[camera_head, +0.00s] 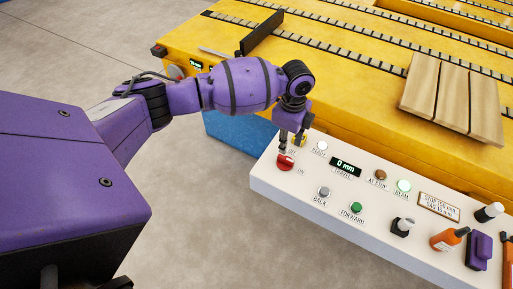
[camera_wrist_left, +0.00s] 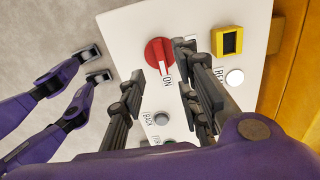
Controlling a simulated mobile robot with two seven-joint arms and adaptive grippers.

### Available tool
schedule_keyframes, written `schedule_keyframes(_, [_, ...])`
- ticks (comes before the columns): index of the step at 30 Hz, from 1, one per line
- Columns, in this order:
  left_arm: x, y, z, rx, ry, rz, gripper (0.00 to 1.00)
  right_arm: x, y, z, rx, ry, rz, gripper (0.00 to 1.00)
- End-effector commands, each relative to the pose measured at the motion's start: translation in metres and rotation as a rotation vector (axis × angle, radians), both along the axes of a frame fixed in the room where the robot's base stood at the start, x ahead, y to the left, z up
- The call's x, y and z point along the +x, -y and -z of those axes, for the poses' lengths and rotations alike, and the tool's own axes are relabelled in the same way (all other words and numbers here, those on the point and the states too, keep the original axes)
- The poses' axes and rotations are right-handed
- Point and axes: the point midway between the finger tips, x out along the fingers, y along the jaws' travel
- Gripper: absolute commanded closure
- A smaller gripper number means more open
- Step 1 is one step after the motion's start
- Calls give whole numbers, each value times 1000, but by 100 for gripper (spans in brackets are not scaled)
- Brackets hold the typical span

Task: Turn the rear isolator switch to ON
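The red rotary switch (camera_head: 285,162) sits at the left end of the white control panel, with OFF and ON labels beside it. It also shows in the left wrist view (camera_wrist_left: 157,51), where a pale mark on its edge lies towards the ON label; its exact setting is hard to tell. My left gripper (camera_head: 290,146) hangs over the switch, pointing down. In the left wrist view its dark fingers (camera_wrist_left: 172,82) are spread apart, with the switch beyond the gap and nothing held. One finger partly hides the OFF label. My right gripper is not in view.
The yellow machine (camera_head: 350,90) stands behind.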

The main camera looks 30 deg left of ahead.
Motion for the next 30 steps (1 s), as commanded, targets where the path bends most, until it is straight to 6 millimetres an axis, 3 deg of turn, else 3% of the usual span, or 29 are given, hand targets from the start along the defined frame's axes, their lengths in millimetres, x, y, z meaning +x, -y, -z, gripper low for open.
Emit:
schedule_keyframes(3, [2,0,-25,1,6,1,70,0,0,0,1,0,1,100])
schedule_keyframes(9, [1,1,-45,0,4,2,70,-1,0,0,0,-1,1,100])
schedule_keyframes(27, [1,1,-47,0,3,-7,70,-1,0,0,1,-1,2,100])
schedule_keyframes(30, [10,6,-47,-24,38,-58,70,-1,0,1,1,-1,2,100])
